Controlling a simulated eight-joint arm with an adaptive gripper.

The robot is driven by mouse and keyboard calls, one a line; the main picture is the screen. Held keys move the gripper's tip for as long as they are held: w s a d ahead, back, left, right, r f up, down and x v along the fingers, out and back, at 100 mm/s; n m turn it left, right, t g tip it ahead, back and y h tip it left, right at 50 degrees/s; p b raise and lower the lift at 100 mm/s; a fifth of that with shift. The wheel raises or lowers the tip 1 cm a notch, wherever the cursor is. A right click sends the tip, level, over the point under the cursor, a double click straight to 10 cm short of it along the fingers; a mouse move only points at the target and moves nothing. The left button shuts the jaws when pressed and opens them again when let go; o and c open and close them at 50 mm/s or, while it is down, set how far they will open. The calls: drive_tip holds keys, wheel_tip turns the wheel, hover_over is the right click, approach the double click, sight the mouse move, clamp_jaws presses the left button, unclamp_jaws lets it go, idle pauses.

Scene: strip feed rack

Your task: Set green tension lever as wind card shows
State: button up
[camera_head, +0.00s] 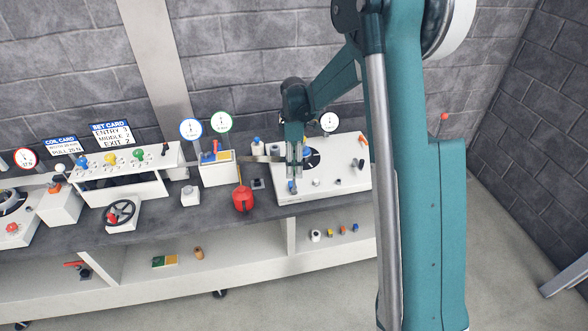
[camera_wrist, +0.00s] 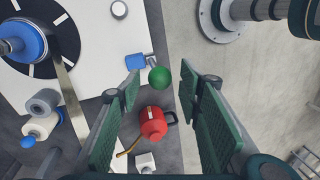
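My gripper (camera_head: 294,165) points down over the front left part of a white machine top with a black-and-white disc (camera_head: 312,160). In the wrist view my gripper (camera_wrist: 160,100) has its two green-padded fingers wide apart, with nothing held. A round green knob (camera_wrist: 159,78) shows between the fingers, beyond their tips and apart from them. I cannot pick this knob out in the head view. Beside it is a blue part on a metal fitting (camera_wrist: 137,62). A blue card (camera_head: 60,145) and another blue card (camera_head: 111,134) stand at the left; I see no card clearly labelled wind.
A red oil can (camera_head: 243,200) stands left of the machine, and below the knob in the wrist view (camera_wrist: 153,122). A white rack (camera_head: 120,180) carries blue, yellow and green knobs. Round gauges (camera_head: 221,122) stand at the back. The shelf below holds small parts.

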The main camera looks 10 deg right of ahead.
drive_tip(key=shift+s+f, duration=0.1)
drive_tip(key=shift+f, duration=0.35)
clamp_jaws()
drive_tip(key=shift+a, duration=0.4)
drive_tip(key=shift+a+f+b, duration=0.25)
drive_tip(key=shift+a+b, duration=0.35)
drive_tip(key=shift+a, duration=0.35)
drive_tip(key=shift+a+f+b, duration=0.3)
drive_tip(key=shift+a+b, duration=0.3)
drive_tip(key=shift+a, duration=0.3)
drive_tip(key=shift+a+f+b, duration=0.25)
drive_tip(key=shift+a+b, duration=0.35)
drive_tip(key=shift+a, duration=0.35)
